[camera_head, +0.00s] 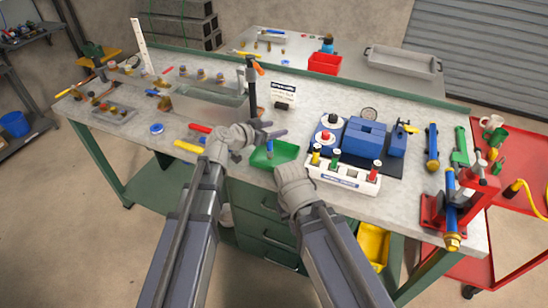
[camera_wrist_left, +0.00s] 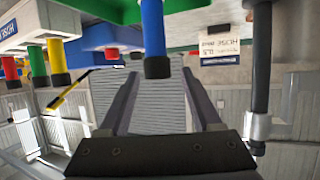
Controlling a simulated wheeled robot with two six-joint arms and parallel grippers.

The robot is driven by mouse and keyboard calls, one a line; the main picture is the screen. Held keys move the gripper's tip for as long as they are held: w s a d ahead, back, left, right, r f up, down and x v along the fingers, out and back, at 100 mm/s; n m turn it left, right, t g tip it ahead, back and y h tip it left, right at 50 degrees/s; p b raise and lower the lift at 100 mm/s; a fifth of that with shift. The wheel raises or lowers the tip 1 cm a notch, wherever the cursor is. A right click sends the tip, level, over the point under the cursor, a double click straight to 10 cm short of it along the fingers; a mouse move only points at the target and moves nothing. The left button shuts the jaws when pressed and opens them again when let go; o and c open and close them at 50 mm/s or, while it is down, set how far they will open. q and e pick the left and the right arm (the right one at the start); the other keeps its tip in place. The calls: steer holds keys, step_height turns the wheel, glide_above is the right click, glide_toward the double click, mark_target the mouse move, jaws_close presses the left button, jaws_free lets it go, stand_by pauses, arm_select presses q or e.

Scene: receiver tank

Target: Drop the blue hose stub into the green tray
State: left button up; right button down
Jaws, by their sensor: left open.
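The blue hose stub (camera_head: 270,146) has a dark end and appears upright at the green tray (camera_head: 285,152). In the left wrist view the stub (camera_wrist_left: 153,30) runs from the green tray (camera_wrist_left: 100,10) at the top edge, its dark end between my fingertips. My left gripper (camera_head: 266,130) is just above the stub in the head view. Its fingers (camera_wrist_left: 160,78) are open, with visible gaps beside the stub. I cannot tell whether the stub rests on the tray floor. My right arm ends just right of the tray; its jaws are hidden.
A dark upright post (camera_head: 252,90) stands behind the left gripper, close beside it in the wrist view. A white rack (camera_head: 342,178) with coloured stubs stands right of the tray. A small sign (camera_head: 283,92) stands behind. Red and yellow tools (camera_head: 190,146) lie left.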

arm_select(q)
steer(key=p+v, duration=0.2)
steer(key=v, duration=0.4)
steer(key=shift+s+a+r, duration=0.2)
steer(key=shift+s+a, duration=0.05)
steer(key=s+a+f+n+g+y, duration=0.85)
steer(key=s+a+f, duration=0.4)
steer(key=s, duration=0.45)
steer(key=s+d+m+g+y+p, duration=0.2)
steer(key=s+d+m, duration=0.2)
steer(key=d, duration=0.6)
steer(key=shift+s+d+r, duration=0.4)
steer(key=shift+s+r, duration=0.05)
steer(key=shift+s, duration=0.4)
